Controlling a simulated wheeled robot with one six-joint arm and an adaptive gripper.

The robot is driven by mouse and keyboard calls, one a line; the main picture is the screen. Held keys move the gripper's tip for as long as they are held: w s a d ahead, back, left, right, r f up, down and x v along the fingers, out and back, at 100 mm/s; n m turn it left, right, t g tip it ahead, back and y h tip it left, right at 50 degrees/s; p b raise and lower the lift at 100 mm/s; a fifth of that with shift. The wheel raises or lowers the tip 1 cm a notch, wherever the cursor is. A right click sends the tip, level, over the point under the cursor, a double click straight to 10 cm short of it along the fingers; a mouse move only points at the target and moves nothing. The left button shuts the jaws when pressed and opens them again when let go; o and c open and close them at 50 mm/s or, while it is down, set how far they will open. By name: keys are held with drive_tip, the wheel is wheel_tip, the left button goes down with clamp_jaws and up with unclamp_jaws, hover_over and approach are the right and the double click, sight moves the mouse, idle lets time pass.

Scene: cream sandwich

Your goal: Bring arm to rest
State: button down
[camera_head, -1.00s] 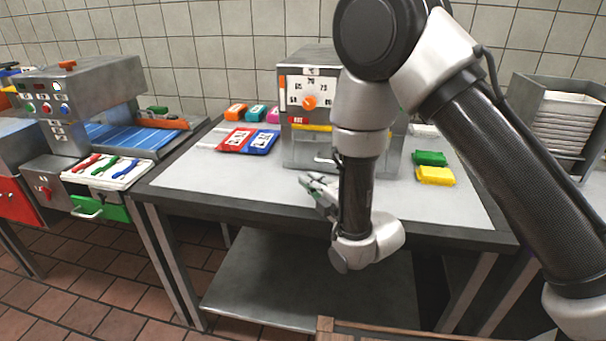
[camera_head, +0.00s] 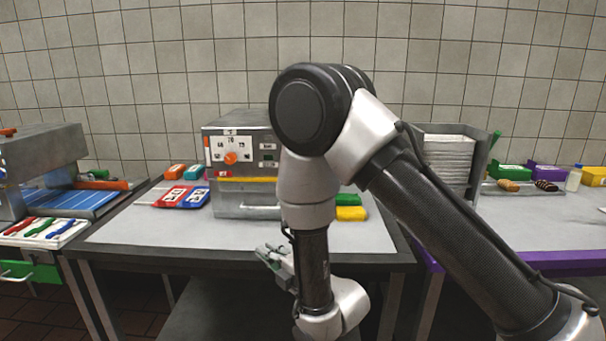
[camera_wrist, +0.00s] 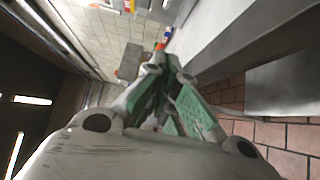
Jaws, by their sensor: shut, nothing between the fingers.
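My gripper (camera_head: 272,258) is at the left of my folded arm in the head view, near the front edge of the steel table (camera_head: 130,232). My forearm partly hides it. In the wrist view, my gripper (camera_wrist: 158,68) has its green-padded fingers drawn together at the tips, with nothing between them. It is in the air, apart from any object.
A steel machine with an orange dial (camera_head: 231,157) stands on the table behind my arm. Red and blue cards (camera_head: 182,197) lie left of it, and a yellow block (camera_head: 351,213) right. A rack of white trays (camera_head: 449,160) stands further right.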

wheel_tip(320, 180, down, 13)
drive_tip(key=s+d+m+g+h, duration=0.3)
drive_tip(key=m+g+h, duration=0.1)
drive_tip(key=m+g, duration=0.1)
drive_tip(key=s+d+f+m+g+h, duration=0.2)
drive_tip(key=s+d+m+g+h, duration=0.2)
drive_tip(key=d+m, duration=0.1)
drive_tip(key=s+d+r+m+h, duration=0.1)
drive_tip(key=s+d+r+m, duration=0.4)
drive_tip(key=d+r, duration=0.6)
drive_tip(key=s+d+r+m+h, duration=0.1)
drive_tip(key=s+d+r+m, duration=0.4)
drive_tip(key=d+r, duration=0.6)
drive_tip(key=s+d+r+m+h, duration=0.2)
drive_tip(key=s+d+r+m, duration=0.3)
drive_tip(key=d+r, duration=0.7)
drive_tip(key=shift+d+m, duration=0.8)
drive_tip(key=shift+d, duration=0.45)
drive_tip(key=shift+s, duration=0.1)
